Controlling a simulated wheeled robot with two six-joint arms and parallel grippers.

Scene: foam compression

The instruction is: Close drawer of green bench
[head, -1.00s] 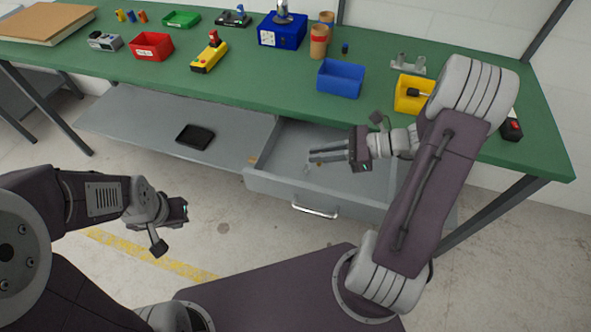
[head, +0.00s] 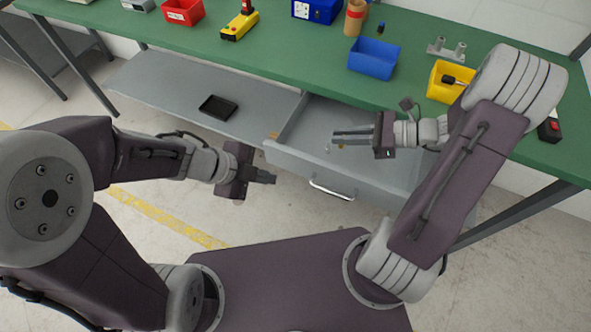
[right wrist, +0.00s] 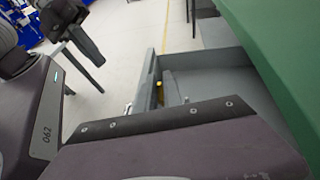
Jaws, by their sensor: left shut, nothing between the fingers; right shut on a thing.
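The green bench (head: 290,62) has a grey drawer (head: 370,172) standing open under its top. The drawer's front carries a silver handle (head: 331,190). My left gripper (head: 268,177) is shut and empty, just left of the drawer front with its fingers pointing right, apart from the handle. My right gripper (head: 340,136) is over the open drawer, behind its front panel, fingers pointing left. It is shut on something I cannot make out. The right wrist view shows the drawer (right wrist: 205,78) with its front panel (right wrist: 147,85); the right fingertips are hidden there.
A blue bin (head: 373,58) and a yellow bin (head: 449,82) stand on the bench near the drawer. A black tray (head: 218,107) lies on the grey lower shelf (head: 165,88) left of the drawer. Small items lie inside the drawer. The floor before the drawer is clear.

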